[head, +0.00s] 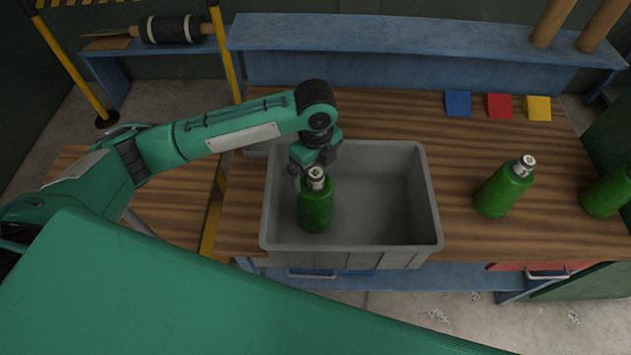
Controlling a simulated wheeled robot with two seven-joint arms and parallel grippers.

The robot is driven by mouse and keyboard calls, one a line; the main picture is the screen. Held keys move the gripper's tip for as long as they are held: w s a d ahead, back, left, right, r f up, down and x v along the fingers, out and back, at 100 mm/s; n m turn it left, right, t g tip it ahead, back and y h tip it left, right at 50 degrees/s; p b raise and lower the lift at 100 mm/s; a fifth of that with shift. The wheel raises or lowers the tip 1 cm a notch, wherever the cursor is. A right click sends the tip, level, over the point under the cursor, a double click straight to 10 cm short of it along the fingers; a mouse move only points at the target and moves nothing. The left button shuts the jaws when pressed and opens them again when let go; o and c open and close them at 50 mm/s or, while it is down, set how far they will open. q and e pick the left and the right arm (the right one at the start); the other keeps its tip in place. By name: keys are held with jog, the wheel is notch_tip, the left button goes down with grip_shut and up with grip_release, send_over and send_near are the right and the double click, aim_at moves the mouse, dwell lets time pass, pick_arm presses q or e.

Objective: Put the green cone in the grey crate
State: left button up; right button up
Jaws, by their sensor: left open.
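No green cone shows in the head view; the green things that I see are bottles with silver caps. One green bottle (316,208) stands in the left part of the grey crate (432,205), near its front wall. My left gripper (314,166) is open just above and behind that bottle's cap. I cannot tell whether its fingers touch the cap. The right part of the crate is empty. My right gripper is not in view.
A second green bottle (497,195) stands on the wooden bench (470,150) right of the crate, and a third (606,193) is at the right edge. Blue (457,103), red (498,105) and yellow (538,107) blocks lie at the back below a blue shelf (400,34).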

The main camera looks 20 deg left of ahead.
pick_arm(q)
notch_tip(320, 180, up, 6)
jog(key=shift+f+b, duration=0.1)
jog(key=shift+b, duration=0.5)
